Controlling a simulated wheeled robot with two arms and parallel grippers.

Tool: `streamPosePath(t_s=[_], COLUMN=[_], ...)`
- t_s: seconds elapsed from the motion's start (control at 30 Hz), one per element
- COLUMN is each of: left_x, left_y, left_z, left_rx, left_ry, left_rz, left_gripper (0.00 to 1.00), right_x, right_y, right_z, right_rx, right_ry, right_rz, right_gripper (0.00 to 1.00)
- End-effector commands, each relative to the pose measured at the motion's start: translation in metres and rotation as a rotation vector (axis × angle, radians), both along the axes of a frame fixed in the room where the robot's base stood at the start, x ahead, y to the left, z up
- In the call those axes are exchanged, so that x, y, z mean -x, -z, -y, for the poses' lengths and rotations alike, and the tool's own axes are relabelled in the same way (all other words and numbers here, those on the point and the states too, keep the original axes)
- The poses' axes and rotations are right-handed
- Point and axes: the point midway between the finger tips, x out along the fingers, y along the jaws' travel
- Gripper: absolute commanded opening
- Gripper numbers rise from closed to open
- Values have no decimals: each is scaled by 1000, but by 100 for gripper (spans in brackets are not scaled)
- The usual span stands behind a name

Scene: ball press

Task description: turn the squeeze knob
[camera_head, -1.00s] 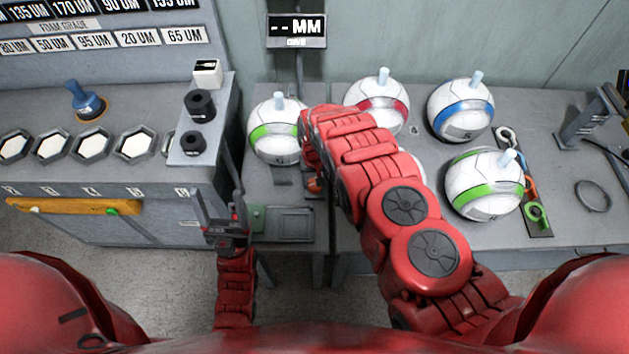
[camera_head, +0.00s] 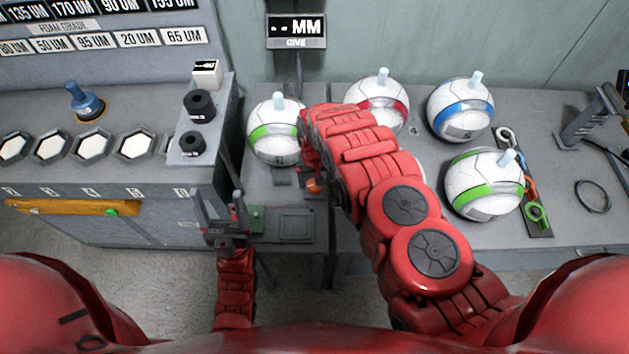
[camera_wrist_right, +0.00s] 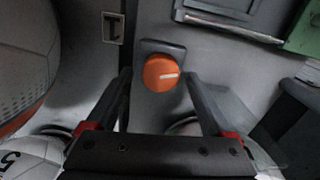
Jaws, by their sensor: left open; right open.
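The squeeze knob is an orange round knob (camera_wrist_right: 161,73) with a white line on its face, set on a dark mount. In the right wrist view it lies just ahead of my right gripper (camera_wrist_right: 158,90), centred between the two open fingers; I cannot tell whether they touch it. In the head view only a small orange part of the knob (camera_head: 313,186) shows beside my right arm, and the right fingers are mostly hidden by that arm. My left gripper (camera_head: 219,205) is open and empty in front of the bench, left of the knob.
A ball with a green band (camera_head: 273,135) stands behind the knob. Several more balls stand to the right, including a blue-banded one (camera_head: 460,110). A display reading "--MM" (camera_head: 296,30) hangs above. A green block (camera_head: 256,218) sits near my left gripper.

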Motion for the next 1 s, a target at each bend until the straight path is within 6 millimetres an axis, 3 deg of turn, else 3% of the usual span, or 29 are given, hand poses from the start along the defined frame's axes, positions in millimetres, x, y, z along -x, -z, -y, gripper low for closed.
streamPosePath(t_s=[0.27,0.6,1.0], left_x=[0,0,0], left_y=[11,29,10], left_z=[0,0,0], left_rx=[0,0,0], left_ry=[0,0,0], left_rz=[0,0,0], left_gripper=[71,71,71], right_x=[1,0,0], right_y=[-29,-86,-113], right_z=[0,0,-2], right_rx=[-1,-1,-2], right_ry=[0,0,0], right_rz=[-3,2,1], right_gripper=[86,86,86])
